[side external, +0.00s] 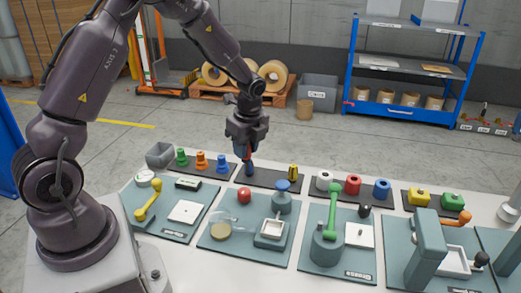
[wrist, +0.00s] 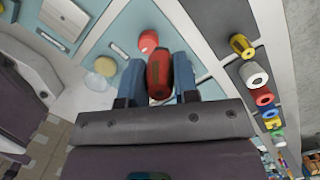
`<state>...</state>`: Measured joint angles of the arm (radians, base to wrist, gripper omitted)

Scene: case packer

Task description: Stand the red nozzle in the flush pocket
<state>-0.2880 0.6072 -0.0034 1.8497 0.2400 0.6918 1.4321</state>
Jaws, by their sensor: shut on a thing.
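The red nozzle (wrist: 158,75) is between the two blue fingers of my gripper (wrist: 157,80) in the wrist view, and the fingers are shut on it. In the side view my gripper (side external: 248,168) points down over the second dark tray, left of the yellow nozzle. There the fingers hide nearly all of the nozzle, and only a little red shows. I cannot tell whether the nozzle touches the tray. The labels are too small to read, so I cannot tell which place is the flush pocket.
A dark tray (side external: 283,184) holds the yellow nozzle (side external: 293,171). Green, orange and blue nozzles (side external: 222,162) stand on the tray to its left.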

